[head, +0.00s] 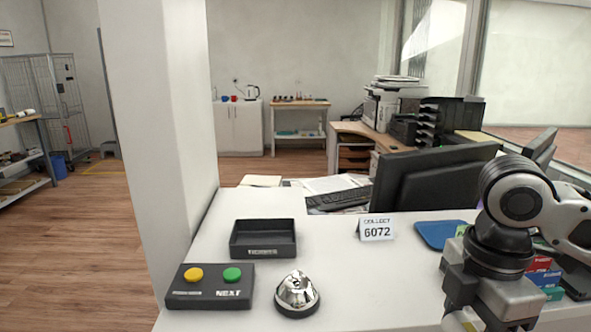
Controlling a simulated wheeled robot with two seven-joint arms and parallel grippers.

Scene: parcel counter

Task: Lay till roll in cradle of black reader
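I see no till roll that I can make out. A dark object (577,281) at the right edge of the counter, partly behind my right arm, may be the black reader, but its cradle cannot be made out. My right gripper (468,322) points down over the front right of the counter. Its fingers are cut off by the bottom edge of the head view, so I cannot tell whether it is open or holds anything. My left gripper is not in view.
On the white counter (345,285) stand a black tray (263,252), a two-button box (210,297), a bell (297,296), a 6072 sign (376,229) and a blue tray (437,234). Coloured boxes (543,272) sit behind my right arm. The counter's middle is clear. A monitor (425,180) stands behind.

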